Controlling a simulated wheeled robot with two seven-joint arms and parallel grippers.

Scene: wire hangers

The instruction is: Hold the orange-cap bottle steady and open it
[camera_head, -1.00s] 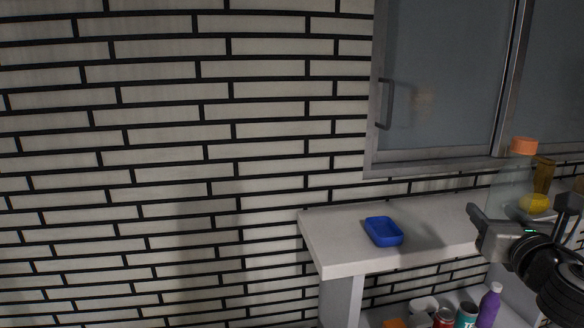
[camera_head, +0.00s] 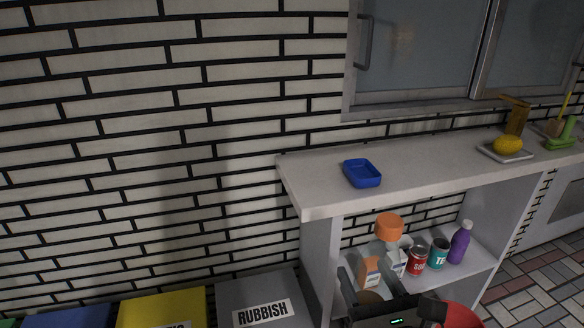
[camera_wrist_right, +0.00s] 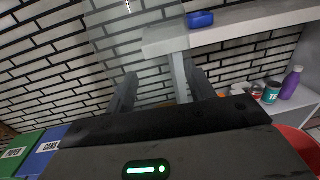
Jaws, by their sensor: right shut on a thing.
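The orange-cap bottle (camera_head: 389,228) is in the head view, in front of the shelf unit. Its orange cap is on top and its clear body is hard to make out against the things behind. My left gripper is in neither view.
A blue dish (camera_head: 362,173) sits on the white counter (camera_head: 320,188). Cartons, cans and a purple bottle (camera_head: 460,243) stand on the shelf below. A yellow bin (camera_head: 160,310) and a grey rubbish bin (camera_head: 258,300) stand at lower left. A yellow sponge (camera_head: 508,145) lies farther right.

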